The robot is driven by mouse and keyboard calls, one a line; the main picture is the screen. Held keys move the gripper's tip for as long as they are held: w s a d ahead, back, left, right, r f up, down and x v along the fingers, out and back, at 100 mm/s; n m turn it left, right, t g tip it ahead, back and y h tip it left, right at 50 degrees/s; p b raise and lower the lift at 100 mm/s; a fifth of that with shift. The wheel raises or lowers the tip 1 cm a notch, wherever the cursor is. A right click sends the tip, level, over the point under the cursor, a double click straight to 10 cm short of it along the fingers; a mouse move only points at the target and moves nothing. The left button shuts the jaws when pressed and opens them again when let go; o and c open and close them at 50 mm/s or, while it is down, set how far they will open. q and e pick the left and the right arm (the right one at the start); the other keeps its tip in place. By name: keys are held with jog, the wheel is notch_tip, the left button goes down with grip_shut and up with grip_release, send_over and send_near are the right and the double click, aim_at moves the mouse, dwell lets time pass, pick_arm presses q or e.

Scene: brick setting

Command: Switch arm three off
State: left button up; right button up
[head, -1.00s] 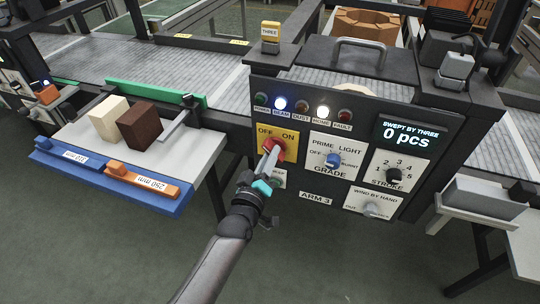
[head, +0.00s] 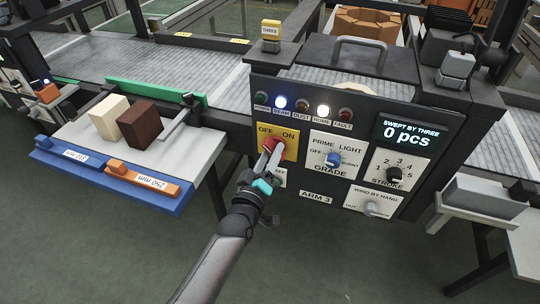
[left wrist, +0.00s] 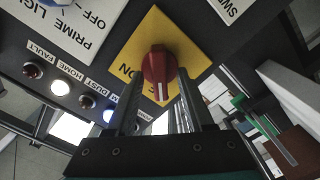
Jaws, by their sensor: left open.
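The red knob (head: 270,145) sits on the yellow OFF/ON plate (head: 291,151) of the ARM 3 panel (head: 291,192). My left gripper (head: 271,156) is just in front of the knob, with open jaws. In the left wrist view, the red knob (left wrist: 160,72) shows just beyond my fingertips (left wrist: 158,100). Its white mark points away from the ON word, toward the OFF side. The power lamp (head: 262,99) looks dark green and unlit. My right gripper is not in view.
The blue grade knob (head: 333,159), black stroke knob (head: 394,174) and wind-by-hand knob (head: 371,208) are to the right. The beam lamp (head: 281,102) and home lamp (head: 323,110) are lit.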

pick_arm(q)
jog(key=p+v, duration=0.2)
jog(key=v, duration=1.3)
jog(key=shift+r, duration=0.1)
